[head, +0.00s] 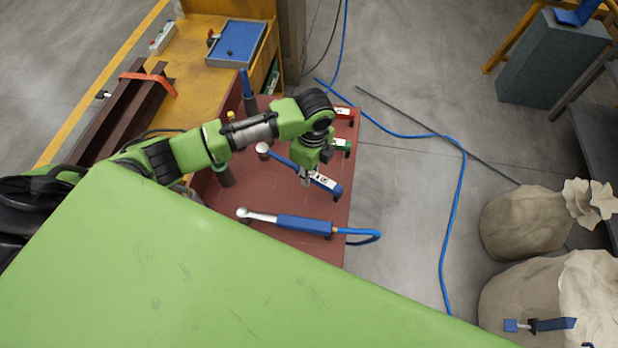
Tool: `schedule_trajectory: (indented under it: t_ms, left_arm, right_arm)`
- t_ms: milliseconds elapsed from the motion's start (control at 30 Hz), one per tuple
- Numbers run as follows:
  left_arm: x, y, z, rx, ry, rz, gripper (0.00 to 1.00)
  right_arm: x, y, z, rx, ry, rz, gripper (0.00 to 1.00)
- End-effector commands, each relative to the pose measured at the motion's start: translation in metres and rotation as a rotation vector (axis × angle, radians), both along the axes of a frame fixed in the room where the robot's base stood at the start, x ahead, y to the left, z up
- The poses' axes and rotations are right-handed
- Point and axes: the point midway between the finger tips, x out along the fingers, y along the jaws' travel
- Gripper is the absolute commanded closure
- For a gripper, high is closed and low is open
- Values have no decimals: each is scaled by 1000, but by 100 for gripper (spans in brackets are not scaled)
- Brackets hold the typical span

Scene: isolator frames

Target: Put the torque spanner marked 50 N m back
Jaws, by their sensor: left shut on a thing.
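A torque spanner with a blue handle and a white label (326,184) lies slantwise over the dark red bench top (285,188), its round head at the upper left. My left gripper (306,180) points down and is shut on the handle of this blue spanner, beside the label. I cannot read the label, and I cannot tell whether the spanner touches the bench. A red-ended tool (344,113) and a green-ended tool (341,146) show behind my gripper, partly hidden by my left arm. My right gripper is not in view.
A blue-handled ratchet (304,224) with a blue hose lies nearer on the bench. A yellow bench (190,75) with a blue tray (236,43) and brown steel beams (126,115) adjoins at left. Sacks (525,222) stand right. My green body hides the bench's near part.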

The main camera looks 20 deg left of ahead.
Motion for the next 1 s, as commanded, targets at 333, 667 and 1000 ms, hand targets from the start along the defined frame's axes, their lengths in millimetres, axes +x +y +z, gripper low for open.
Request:
schedule_trajectory:
  t_ms: [333, 667, 1000]
  left_arm:
    - [0, 0, -28, 1, -2, 0, 100]
    - [-1, 0, -30, 0, 1, -1, 66]
    - [-1, 0, -27, 0, 1, -1, 66]
  right_arm:
    - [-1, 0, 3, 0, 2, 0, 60]
    - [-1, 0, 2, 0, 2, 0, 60]
    - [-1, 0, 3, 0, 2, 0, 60]
